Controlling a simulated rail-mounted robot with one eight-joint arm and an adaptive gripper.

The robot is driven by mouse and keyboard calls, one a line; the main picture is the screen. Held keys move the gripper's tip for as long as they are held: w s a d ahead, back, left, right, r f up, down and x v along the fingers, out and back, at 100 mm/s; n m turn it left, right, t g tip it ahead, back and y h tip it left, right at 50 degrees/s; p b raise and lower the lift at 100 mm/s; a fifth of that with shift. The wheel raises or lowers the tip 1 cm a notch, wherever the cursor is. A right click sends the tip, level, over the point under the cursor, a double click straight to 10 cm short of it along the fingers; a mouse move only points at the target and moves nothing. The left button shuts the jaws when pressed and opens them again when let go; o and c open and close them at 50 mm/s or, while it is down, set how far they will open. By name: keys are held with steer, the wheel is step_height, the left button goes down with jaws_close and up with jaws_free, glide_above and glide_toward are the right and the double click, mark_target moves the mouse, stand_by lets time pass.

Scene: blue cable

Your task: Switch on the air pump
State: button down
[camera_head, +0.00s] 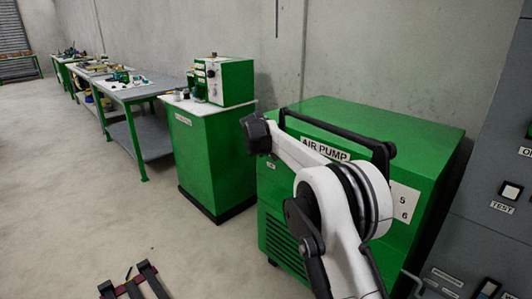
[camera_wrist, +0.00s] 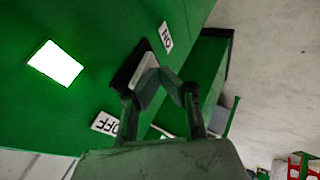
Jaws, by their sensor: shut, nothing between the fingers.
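The air pump (camera_head: 340,130) is a large green cabinet labelled AIR PUMP, standing on the right in the head view and partly hidden by my arm. In the wrist view its green panel (camera_wrist: 85,95) fills the left side. A dark-framed switch (camera_wrist: 124,75) sits there between an ON label (camera_wrist: 167,37) and an OFF label (camera_wrist: 106,123). My gripper (camera_wrist: 157,72) is shut and empty, its fingertips right at the switch and covering part of it. I cannot tell whether they touch it or which way the switch is set. In the head view my arm hides the switch.
A bright white rectangle (camera_wrist: 55,63) is on the panel. A smaller green cabinet (camera_head: 215,150) with a machine (camera_head: 225,80) on top stands left of the pump. A workbench (camera_head: 130,90) is farther back. A grey control cabinet (camera_head: 490,170) is close on the right.

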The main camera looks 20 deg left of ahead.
steer(key=s+a+r+p, duration=0.1)
steer(key=s+r+p, duration=0.1)
steer(key=s+r, duration=0.4)
steer(key=s, duration=0.3)
steer(key=shift+s+a+r+p, duration=0.3)
steer(key=shift+a+r, duration=0.05)
steer(key=shift+r, duration=0.05)
